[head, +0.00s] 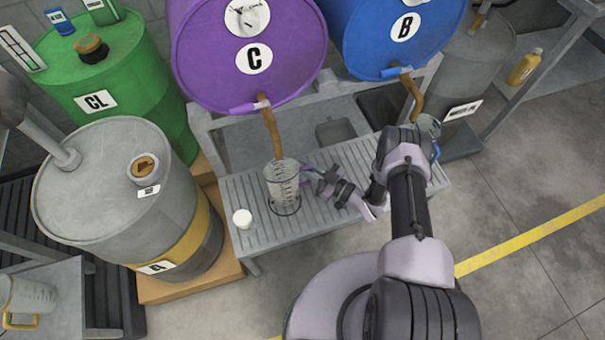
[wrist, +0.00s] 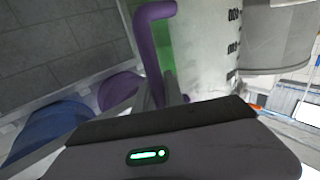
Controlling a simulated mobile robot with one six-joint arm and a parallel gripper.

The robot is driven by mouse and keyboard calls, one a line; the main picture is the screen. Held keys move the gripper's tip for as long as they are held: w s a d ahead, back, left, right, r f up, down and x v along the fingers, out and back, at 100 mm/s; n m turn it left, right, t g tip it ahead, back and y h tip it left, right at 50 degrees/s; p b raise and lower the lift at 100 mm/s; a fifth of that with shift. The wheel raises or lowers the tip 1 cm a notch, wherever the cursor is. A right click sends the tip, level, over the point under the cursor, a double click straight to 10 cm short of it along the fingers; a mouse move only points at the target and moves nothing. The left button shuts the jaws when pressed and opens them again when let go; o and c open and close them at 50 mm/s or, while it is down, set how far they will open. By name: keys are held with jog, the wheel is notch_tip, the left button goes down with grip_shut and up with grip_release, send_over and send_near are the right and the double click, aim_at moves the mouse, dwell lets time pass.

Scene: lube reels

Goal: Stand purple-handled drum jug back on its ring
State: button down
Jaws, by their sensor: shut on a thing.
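The clear drum jug (head: 283,183) with graduation marks stands upright over a dark ring (head: 286,207) on the slatted bench, below the purple drum's tap. I cannot tell whether its base touches the ring. My gripper (head: 311,174) reaches in from the right and is shut on the jug's purple handle. In the wrist view the purple handle (wrist: 155,45) rises between the jaws, and the jug's wall (wrist: 205,50) with dark numbers fills the area to its right. The fingertips are mostly hidden in the wrist view.
The slatted bench (head: 335,160) carries a white cap (head: 243,218) left of the jug. A brown tap (head: 271,130) hangs from the purple drum (head: 235,60) just above the jug. A blue-handled jug (head: 428,125) stands right, behind my arm. A grey drum (head: 110,200) stands left.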

notch_tip(320, 180, down, 3)
jog(key=shift+a+f+b, duration=0.1)
jog(key=shift+f+b, duration=0.1)
jog(key=shift+b, duration=0.9)
jog(key=c, duration=1.4)
grip_release()
jog(key=shift+f, duration=0.15)
jog(key=shift+c, duration=0.2)
jog(key=p+v, duration=0.2)
jog(key=v, duration=1)
jog(key=shift+p, duration=0.35)
